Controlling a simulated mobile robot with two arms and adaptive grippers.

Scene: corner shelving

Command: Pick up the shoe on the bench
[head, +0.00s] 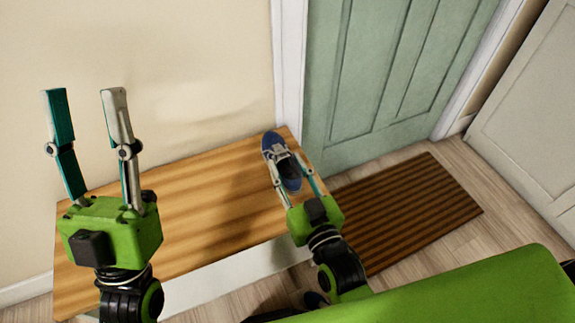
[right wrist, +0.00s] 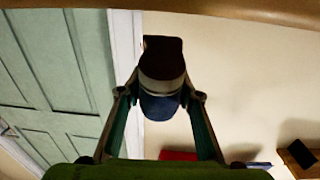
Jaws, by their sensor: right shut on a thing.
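A blue shoe with a dark opening and pale laces (head: 281,153) is at the right end of the wooden bench (head: 190,200) in the head view. My right gripper (head: 284,165) is shut on the shoe, with one finger on each side of it. The shoe (right wrist: 162,82) also shows between the fingers in the right wrist view, dark at one end and blue at the other. I cannot tell whether it touches the bench top. My left gripper (head: 84,93) is open and empty, raised over the left part of the bench.
A green door (head: 385,70) with white trim stands right of the bench, with a brown striped mat (head: 410,210) on the wood floor before it. A white panelled unit (head: 530,120) is at the far right. The bench top's middle is clear.

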